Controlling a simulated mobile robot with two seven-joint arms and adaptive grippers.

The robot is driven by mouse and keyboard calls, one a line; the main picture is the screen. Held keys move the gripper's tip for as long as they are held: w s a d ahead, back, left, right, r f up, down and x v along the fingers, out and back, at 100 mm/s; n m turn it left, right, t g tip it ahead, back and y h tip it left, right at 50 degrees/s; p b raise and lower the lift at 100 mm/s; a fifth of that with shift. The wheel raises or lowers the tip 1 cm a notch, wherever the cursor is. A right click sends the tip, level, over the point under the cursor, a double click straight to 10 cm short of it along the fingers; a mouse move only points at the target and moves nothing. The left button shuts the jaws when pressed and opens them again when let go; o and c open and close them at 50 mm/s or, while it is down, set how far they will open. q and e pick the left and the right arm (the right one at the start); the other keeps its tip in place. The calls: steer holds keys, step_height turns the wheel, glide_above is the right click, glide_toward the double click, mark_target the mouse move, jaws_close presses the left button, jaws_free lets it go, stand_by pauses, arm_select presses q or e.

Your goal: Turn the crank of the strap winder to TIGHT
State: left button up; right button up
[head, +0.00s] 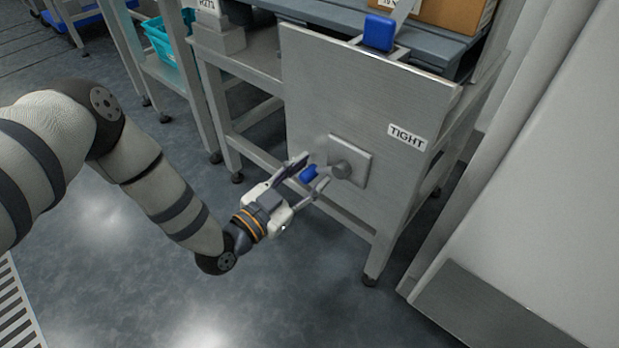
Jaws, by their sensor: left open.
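The strap winder is a square metal plate (361,152) with a round grey hub (342,169), mounted on an upright steel panel (340,95). A blue crank knob (309,173) shows just left of the hub. The crank's arm is mostly hidden. A white TIGHT label (407,137) sits on the panel, up and to the right of the hub. My left gripper (313,171) is open, with its fingers on either side of the blue knob. I cannot tell whether they touch it. My right gripper is out of view.
A second blue block (379,32) stands at the panel's top edge. Behind are a steel bench, a cardboard box (440,12) and a teal basket (165,40). A large white cabinet (545,190) stands at the right. The floor in front is clear.

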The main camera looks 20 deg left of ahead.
arm_select(q)
steer(key=shift+c, duration=0.6)
jaws_close()
